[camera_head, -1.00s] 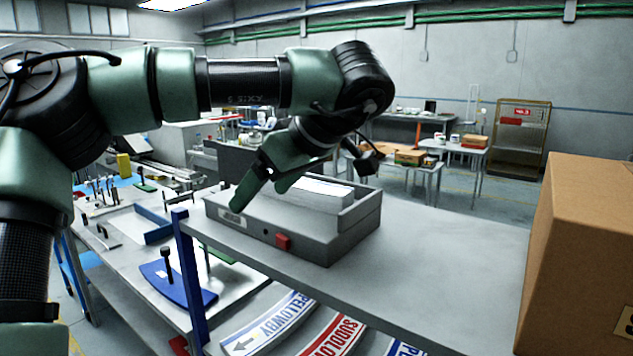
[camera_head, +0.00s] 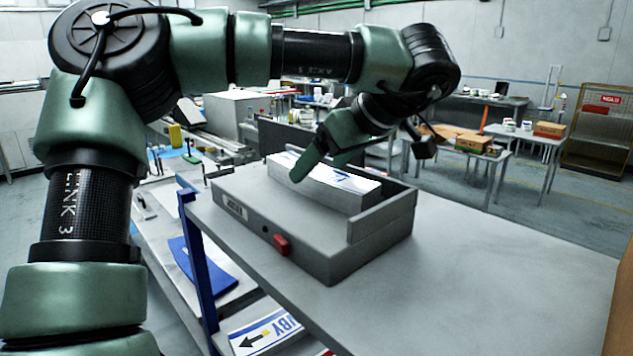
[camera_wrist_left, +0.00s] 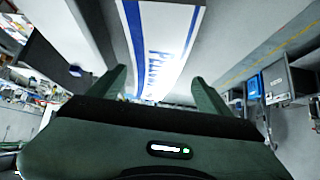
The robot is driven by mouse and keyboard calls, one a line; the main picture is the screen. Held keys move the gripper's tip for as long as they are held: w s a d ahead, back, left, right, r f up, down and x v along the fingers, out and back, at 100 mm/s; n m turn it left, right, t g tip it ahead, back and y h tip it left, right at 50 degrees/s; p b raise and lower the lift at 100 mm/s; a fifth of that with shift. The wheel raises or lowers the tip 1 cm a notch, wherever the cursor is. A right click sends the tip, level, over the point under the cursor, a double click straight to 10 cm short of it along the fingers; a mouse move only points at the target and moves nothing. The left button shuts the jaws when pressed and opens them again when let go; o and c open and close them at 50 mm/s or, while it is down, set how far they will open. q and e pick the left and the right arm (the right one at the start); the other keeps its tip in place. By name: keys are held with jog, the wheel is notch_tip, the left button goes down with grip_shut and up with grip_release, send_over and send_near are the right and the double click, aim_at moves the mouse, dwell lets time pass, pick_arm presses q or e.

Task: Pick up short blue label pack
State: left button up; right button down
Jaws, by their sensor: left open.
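The label pack (camera_head: 335,185) is a white block with blue marks on top, lying in the grey magazine box (camera_head: 290,230) on the table. In the left wrist view the label pack (camera_wrist_left: 165,40) shows a white face with blue stripes and blue lettering. My left gripper (camera_head: 318,165) is at the pack, its fingers pointing down over it in the head view. In the left wrist view its fingertips (camera_wrist_left: 156,82) are apart, with the pack ahead between them. I cannot tell whether they touch it. My right gripper is not in view.
The grey table (camera_head: 450,265) is clear to the right of the box. A red button (camera_head: 281,245) sits on the box's front. A blue post (camera_head: 200,265) stands at the table's left edge. A lower shelf holds a blue-and-white label (camera_head: 265,333). A cardboard box (camera_head: 623,315) is at the right edge.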

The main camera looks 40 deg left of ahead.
aim_at(317, 170)
pick_arm(q)
jog(key=shift+w+a+f+p, duration=0.25)
jog(key=shift+w+a+f, duration=0.05)
jog(key=shift+a+f, duration=0.35)
jog(key=shift+w+a+f+p, duration=0.2)
jog(key=shift+w+a+f, duration=0.1)
jog(key=shift+a+f, duration=0.25)
jog(key=shift+s+a+f, duration=0.1)
jog(key=shift+s+a, duration=0.05)
jog(key=shift+a, duration=0.1)
jog(key=shift+c, duration=1.2)
jog(key=shift+d, duration=0.1)
jog(key=c, duration=0.5)
grip_shut()
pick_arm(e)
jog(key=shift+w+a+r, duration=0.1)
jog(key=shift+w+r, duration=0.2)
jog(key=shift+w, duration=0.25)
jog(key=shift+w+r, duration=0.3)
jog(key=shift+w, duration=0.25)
pick_arm(q)
jog(key=shift+r, duration=0.2)
